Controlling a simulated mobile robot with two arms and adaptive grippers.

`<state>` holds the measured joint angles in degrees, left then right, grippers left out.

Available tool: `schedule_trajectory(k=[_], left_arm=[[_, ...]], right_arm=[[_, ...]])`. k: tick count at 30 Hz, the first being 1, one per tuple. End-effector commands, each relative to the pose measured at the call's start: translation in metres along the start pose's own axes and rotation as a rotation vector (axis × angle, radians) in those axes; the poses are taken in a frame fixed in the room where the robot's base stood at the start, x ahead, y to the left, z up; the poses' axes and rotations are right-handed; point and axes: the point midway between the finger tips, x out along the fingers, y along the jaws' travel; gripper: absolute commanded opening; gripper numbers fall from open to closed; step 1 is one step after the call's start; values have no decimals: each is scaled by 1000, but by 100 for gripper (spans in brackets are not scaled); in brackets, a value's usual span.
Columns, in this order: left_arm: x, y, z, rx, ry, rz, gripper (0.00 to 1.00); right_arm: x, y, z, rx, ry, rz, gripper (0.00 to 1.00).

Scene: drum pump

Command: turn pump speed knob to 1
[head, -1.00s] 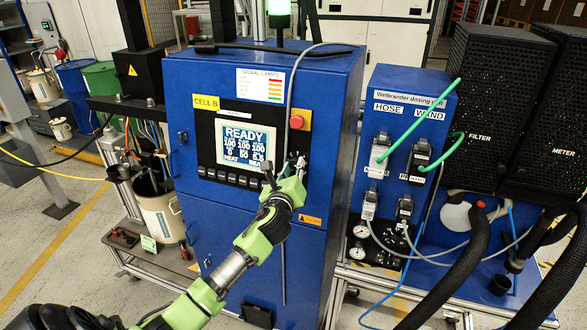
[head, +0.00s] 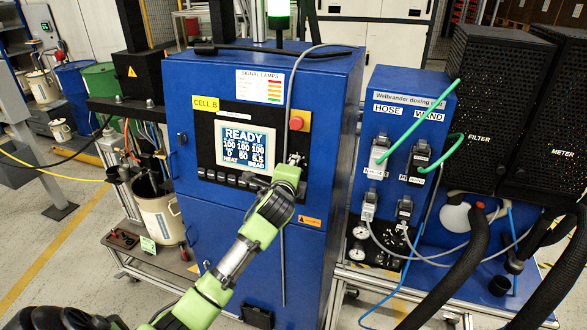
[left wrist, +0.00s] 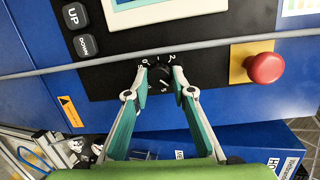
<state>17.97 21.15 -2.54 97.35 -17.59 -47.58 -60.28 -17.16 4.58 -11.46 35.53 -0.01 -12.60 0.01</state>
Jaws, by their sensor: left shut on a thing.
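The pump speed knob (left wrist: 158,77) is a small black round knob on the black panel, seen in the left wrist view. A printed scale with a 0 at its left and a 2 at its right shows around it. I cannot tell exactly where its pointer stands. My left gripper (left wrist: 159,75) is shut on the knob, with one fingertip on either side of it. In the head view, my left gripper (head: 296,160) is at the panel right of the screen and hides the knob. My right gripper is not in view.
A red mushroom button (head: 296,123) on a yellow plate sits above the gripper. A grey cable (left wrist: 215,51) runs across the panel close to the fingers. The screen (head: 245,147) reads READY. A dosing unit (head: 405,110) with green and blue hoses stands to the right.

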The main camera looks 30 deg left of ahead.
Motion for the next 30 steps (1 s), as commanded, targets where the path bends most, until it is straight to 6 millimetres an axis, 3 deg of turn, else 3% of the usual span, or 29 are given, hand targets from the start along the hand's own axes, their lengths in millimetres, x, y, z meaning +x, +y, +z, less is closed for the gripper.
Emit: schedule_trajectory(k=[30], left_arm=[[0,-1,3,-951,77,170,1]], right_arm=[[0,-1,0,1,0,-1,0]])
